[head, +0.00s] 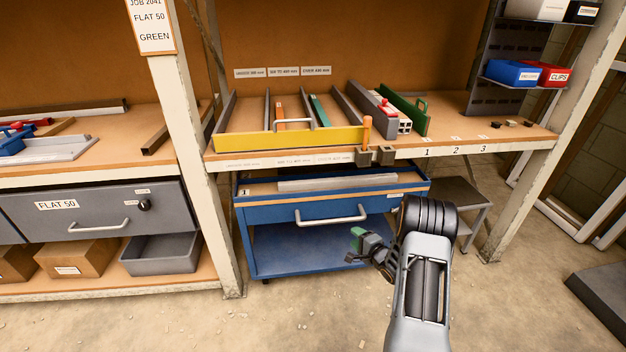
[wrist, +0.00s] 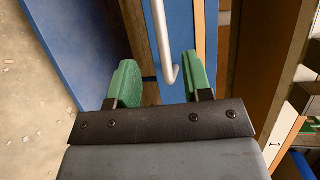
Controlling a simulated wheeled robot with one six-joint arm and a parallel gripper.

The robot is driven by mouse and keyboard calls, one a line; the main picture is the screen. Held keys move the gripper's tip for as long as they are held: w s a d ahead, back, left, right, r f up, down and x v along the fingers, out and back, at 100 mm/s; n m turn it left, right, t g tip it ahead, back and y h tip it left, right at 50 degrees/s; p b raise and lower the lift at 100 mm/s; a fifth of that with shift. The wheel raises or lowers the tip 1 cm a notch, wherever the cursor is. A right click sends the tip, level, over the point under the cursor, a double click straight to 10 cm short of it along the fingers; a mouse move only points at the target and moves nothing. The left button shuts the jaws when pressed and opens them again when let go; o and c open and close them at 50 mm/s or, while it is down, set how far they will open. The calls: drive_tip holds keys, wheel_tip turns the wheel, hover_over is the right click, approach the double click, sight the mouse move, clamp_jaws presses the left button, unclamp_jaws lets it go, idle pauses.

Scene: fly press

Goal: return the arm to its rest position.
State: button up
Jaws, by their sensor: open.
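My gripper (head: 354,246) is in front of the blue cart, low and to the right of its drawer handle in the head view. In the wrist view its two green fingers (wrist: 160,85) stand apart with nothing between them. The silver drawer handle (wrist: 160,45) shows beyond the fingers; I cannot tell the exact gap. My arm (head: 425,260) reaches in from the lower right of the head view, bent at a dark joint.
The blue cart (head: 262,217) stands under the workbench (head: 480,142). A yellow-fronted tray (head: 260,141) with dividers sits on the bench. A grey step stool (head: 468,192) is right of the cart. A bench post (head: 190,130) stands left.

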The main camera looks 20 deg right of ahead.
drive_tip(key=s+a+r+n+g+h+p, duration=0.25)
drive_tip(key=r+p, duration=0.45)
drive_tip(key=r, duration=0.8)
drive_tip(key=s+a+r+n+g+h+p, duration=0.1)
drive_tip(key=a+r+n+g+h+p, duration=0.2)
drive_tip(key=r+p, duration=0.8)
drive_tip(key=s+a+r+n+g+p, duration=0.3)
drive_tip(key=s+a+r+n, duration=0.2)
drive_tip(key=s+r, duration=0.5)
drive_tip(key=s+a+r+n+g+y+p, duration=0.1)
drive_tip(key=s+a+r+n+g+p, duration=0.2)
drive_tip(key=s+r, duration=0.8)
drive_tip(key=s+a+n+p, duration=0.1)
drive_tip(key=s+a+n, duration=0.1)
drive_tip(key=s+a, duration=0.1)
drive_tip(key=shift+a+r, duration=0.2)
drive_tip(key=shift+a, duration=0.05)
drive_tip(key=shift+d, duration=0.1)
